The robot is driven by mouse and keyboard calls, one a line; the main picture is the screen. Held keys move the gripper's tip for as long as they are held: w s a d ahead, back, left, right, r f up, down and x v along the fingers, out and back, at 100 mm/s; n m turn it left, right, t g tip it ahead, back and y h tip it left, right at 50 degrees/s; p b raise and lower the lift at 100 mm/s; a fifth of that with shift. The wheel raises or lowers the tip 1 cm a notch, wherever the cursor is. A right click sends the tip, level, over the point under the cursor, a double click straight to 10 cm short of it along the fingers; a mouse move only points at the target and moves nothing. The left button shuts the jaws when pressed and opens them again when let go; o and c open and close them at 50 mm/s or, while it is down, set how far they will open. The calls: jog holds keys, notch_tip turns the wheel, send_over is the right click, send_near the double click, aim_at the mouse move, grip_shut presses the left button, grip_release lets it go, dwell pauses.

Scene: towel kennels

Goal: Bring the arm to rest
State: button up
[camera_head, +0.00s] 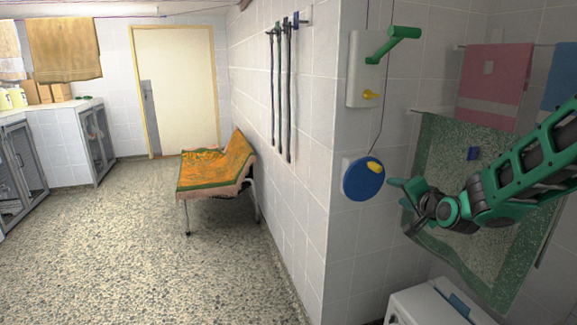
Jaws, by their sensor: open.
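My gripper (408,205) is at the right of the head view, at the end of my green and dark grey arm (520,165). Its fingers are apart and I see nothing between them. The arm reaches in from the right edge, in front of a green speckled towel (440,150) that hangs from a rail. The fingertips are near a round blue disc (362,180) with a yellow knob on the tiled wall. I cannot tell how far apart the fingertips and the disc are in depth.
A white box (420,305) stands below my arm. A crank with a green handle (395,42) sticks out from the wall corner. A pink towel (495,85) hangs behind. The pebbled floor (130,240) is clear.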

jog(key=s+d+f+n+g+h, duration=0.1)
jog(key=s+d+f+g, duration=0.2)
jog(key=s, duration=0.8)
jog(key=s+d+f+n+g+h, duration=0.1)
jog(key=s+d+n+g, duration=0.2)
jog(key=s, duration=0.8)
jog(key=s+d+f+g, duration=0.2)
jog(key=s+d+g, duration=0.25)
jog(key=s, duration=0.65)
jog(key=s+a+g+y, duration=0.1)
jog(key=s+g, duration=0.3)
jog(key=s, duration=0.9)
jog(key=shift+s+a+f, duration=0.15)
jog(key=shift+s+a, duration=0.15)
jog(key=shift+a, duration=0.45)
jog(key=shift+w+f, duration=0.25)
jog(key=shift+w, duration=0.4)
jog(key=shift+c, duration=0.3)
